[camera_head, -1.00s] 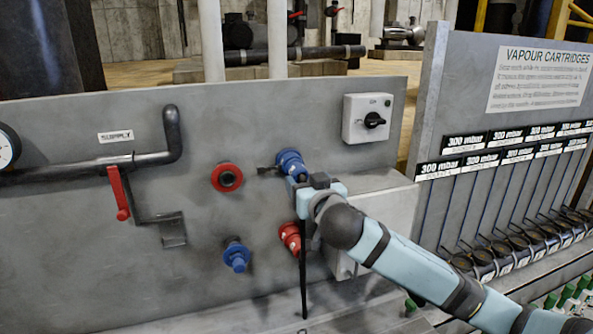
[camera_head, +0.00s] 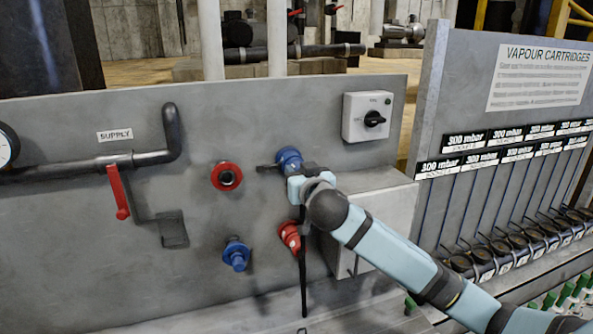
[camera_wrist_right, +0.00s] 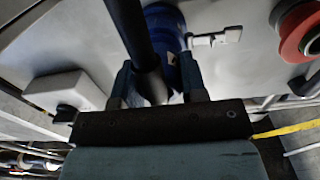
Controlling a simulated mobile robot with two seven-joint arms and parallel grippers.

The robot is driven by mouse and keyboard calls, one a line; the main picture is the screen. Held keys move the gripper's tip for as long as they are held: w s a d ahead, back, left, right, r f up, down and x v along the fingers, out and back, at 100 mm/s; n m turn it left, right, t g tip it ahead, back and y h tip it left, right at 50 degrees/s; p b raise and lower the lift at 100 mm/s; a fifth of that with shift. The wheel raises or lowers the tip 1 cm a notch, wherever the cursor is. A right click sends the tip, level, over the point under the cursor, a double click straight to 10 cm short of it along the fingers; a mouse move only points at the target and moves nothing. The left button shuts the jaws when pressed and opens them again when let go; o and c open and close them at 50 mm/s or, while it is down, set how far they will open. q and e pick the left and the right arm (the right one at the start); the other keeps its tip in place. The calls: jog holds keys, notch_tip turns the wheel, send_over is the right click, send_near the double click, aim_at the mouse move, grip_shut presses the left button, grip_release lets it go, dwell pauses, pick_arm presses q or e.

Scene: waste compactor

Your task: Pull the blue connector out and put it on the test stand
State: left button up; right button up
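The blue connector (camera_head: 289,157) is on the upper middle of the grey panel, with a small dark lever at its left. A black cable hangs down from its near end. My right gripper (camera_head: 295,187) is at the connector's near end. In the right wrist view the blue connector (camera_wrist_right: 165,22) shows beyond the fingers, and my right gripper (camera_wrist_right: 157,85) has them spread either side of its rear end and the black cable (camera_wrist_right: 135,30). Contact with the fingers is unclear. The left gripper is out of view. I cannot identify a test stand.
A red socket (camera_head: 227,176) sits left of the connector. A blue fitting (camera_head: 237,255) and a red connector (camera_head: 290,236) are below. A switch box (camera_head: 368,117) is at upper right, and a grey box (camera_head: 385,215) stands beside my right arm. A red-handled pipe is at left.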

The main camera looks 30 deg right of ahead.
jog(key=shift+s, duration=0.1)
dwell(0.3)
jog(key=shift+s+a, duration=0.1)
jog(key=shift+s, duration=0.15)
jog(key=shift+s, duration=0.15)
dwell(0.4)
jog(key=shift+v, duration=2.8)
